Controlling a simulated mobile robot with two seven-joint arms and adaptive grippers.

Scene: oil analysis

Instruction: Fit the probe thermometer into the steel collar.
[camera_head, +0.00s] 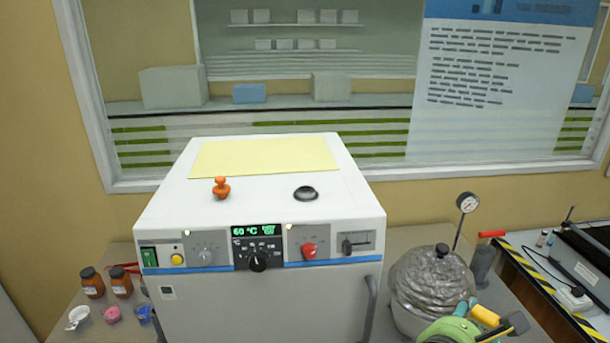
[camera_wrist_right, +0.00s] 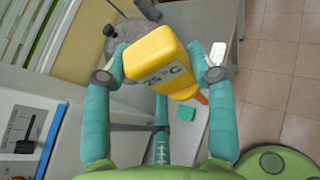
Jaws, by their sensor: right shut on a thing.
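The yellow probe thermometer (camera_wrist_right: 160,62), with a "25 °C" label on its face, sits tilted between the two teal fingers of my right gripper (camera_wrist_right: 160,76). The gripper is shut on it. In the head view my right gripper (camera_head: 483,322) is at the lower right, in front of the grey lumpy pot, with the yellow body (camera_head: 485,315) partly showing. I cannot clearly make out the probe's stem. A dark round fitting (camera_head: 306,193) on top of the white bath may be the collar, but I cannot confirm it is steel. My left gripper is not in view.
The white bath (camera_head: 262,240) fills the middle, with an orange knob (camera_head: 221,188) on top. The grey pot (camera_head: 430,285) and a dial gauge (camera_head: 467,202) stand right of it. Brown jars (camera_head: 92,283) and small cups stand at left. Striped tape edges the right bench.

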